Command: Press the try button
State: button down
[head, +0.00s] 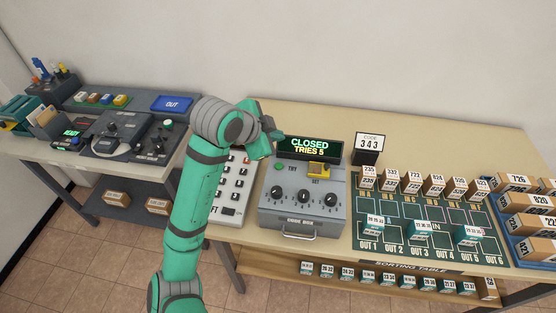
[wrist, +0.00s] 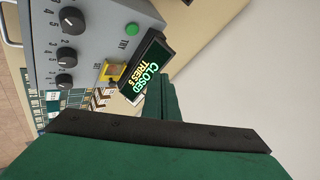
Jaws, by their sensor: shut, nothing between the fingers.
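The try button is a small round green button (head: 279,167) at the top left of the grey lock box (head: 262,212), beside the label TRY. It also shows in the wrist view (wrist: 132,29). The display (head: 310,148) above it reads CLOSED, TRIES 5. Three black dials (head: 304,195) sit below on the box front, and a yellow piece (head: 319,169) sits right of the button. My gripper (head: 276,135) is shut and empty, above and slightly left of the button, near the display's left edge and apart from the button. Its closed fingers (wrist: 165,97) point toward the display in the wrist view.
A card reading CODE 343 (head: 369,146) stands right of the display. A keypad (head: 232,186) lies left of the box, partly behind my arm. The sorting mat (head: 400,208) with several small boxes is to the right. A second table with devices (head: 120,132) stands left.

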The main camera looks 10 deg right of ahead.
send_over(277, 169)
notch_tip(277, 169, down, 8)
jog(key=shift+r, duration=0.2)
jog(key=shift+a+f, duration=0.1)
jog(key=shift+f, duration=0.55)
jog(key=shift+w, duration=0.1)
dwell(1.1)
dwell(0.5)
jog(key=shift+f, duration=0.1)
jog(key=shift+f, duration=0.3)
